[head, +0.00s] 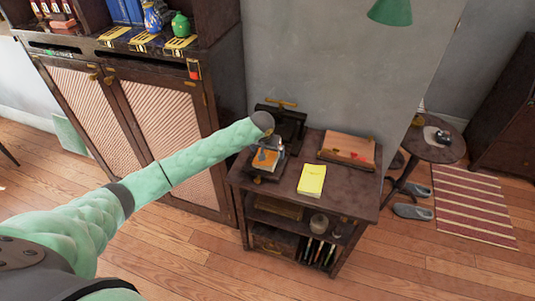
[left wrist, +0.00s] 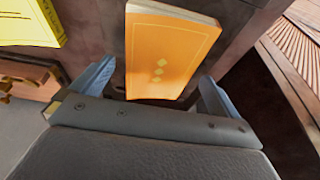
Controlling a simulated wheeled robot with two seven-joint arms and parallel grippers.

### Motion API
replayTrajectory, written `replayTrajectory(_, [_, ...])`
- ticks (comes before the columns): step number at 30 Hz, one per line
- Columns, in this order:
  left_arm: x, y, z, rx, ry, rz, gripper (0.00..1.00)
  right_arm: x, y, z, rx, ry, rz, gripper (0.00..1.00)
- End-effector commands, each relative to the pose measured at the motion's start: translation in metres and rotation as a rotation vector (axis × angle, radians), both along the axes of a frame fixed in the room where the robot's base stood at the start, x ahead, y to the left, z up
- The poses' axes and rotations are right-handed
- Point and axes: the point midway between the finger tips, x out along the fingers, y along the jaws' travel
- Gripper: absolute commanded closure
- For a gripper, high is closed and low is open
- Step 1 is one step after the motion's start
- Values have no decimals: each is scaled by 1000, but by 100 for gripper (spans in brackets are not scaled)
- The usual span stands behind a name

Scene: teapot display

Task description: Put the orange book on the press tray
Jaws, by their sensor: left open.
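My right gripper is not in view.
A tall cabinet (head: 150,110) stands close at left. A round side table (head: 434,150) is at right. The table's front right corner is clear.

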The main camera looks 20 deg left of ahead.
Motion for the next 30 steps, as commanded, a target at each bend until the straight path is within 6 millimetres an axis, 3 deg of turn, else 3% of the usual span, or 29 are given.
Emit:
replayTrajectory(1, [-2, 0, 7, 0, -3, -1, 0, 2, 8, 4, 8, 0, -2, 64])
replayTrajectory(15, [-26, 1, 84, -1, -2, 0, 0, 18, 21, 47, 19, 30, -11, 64])
replayTrajectory(21, [-30, 1, 96, 0, 0, -1, 0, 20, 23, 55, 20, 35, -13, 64])
replayTrajectory(30, [-30, 1, 98, 0, 0, 0, 0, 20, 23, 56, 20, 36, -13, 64])
